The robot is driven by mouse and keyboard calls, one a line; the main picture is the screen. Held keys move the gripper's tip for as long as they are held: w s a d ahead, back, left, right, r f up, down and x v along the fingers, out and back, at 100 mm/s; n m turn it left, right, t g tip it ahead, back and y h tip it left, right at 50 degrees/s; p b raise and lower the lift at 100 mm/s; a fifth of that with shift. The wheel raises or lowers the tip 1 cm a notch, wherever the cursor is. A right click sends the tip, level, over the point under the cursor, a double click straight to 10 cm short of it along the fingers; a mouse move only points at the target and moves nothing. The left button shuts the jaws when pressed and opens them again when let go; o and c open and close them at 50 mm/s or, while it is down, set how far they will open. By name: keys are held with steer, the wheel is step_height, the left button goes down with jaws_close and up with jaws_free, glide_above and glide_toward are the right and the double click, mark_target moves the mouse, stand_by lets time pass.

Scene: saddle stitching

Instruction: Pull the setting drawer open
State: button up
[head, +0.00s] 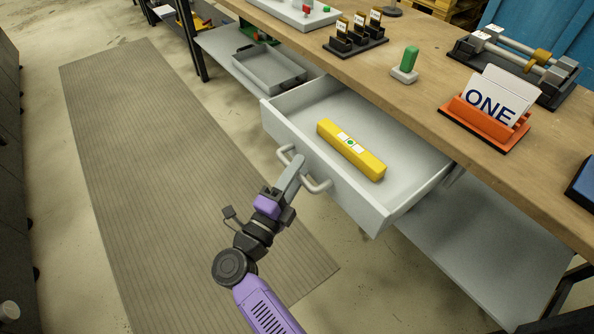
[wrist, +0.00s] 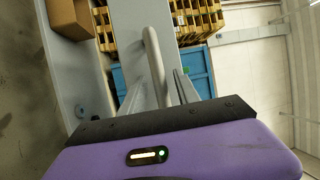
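The setting drawer (head: 348,197) is a pale grey drawer under the wooden workbench, pulled well out over the floor. A yellow bar (head: 350,149) with a white label and green dot lies inside it. The curved grey handle (head: 316,187) is on the drawer's front panel. My gripper (head: 293,172) reaches the handle from below in the head view, its fingers overlapping the bar. The exact finger contact is partly hidden.
The workbench top (head: 405,97) holds an orange card stand (head: 484,123), a green-topped block (head: 407,65) and a black rack (head: 355,42). A grey tray (head: 268,71) sits on the lower shelf. The ribbed floor mat (head: 160,160) left of the drawer is clear.

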steer(key=v, duration=0.7)
steer(key=shift+s+a, duration=0.2)
steer(key=shift+s, duration=0.15)
steer(key=w+a+r+n+t+y, duration=0.1)
steer(key=a+r+n+t+y, duration=0.25)
steer(key=a+r, duration=0.2)
steer(key=s+d+r+n+t+y, duration=0.3)
steer(key=s+r+n+t+y, duration=0.1)
steer(key=n+y, duration=0.45)
steer(key=s+d+f+n+g+h, duration=0.15)
steer(key=s+d+n+g, duration=0.4)
steer(key=s+d, duration=0.9)
steer(key=s+d+f+n+g, duration=0.35)
steer(key=s+d+n, duration=0.25)
steer(key=s+d, duration=0.8)
steer(key=s+a+r+p, duration=0.1)
steer(key=r+p, duration=0.7)
steer(key=s+a+r+p, duration=0.1)
steer(key=a+r+p, duration=0.1)
steer(key=r+p, duration=0.5)
steer(key=shift+s+r+g+p, duration=0.35)
steer(key=shift+r+g, duration=0.1)
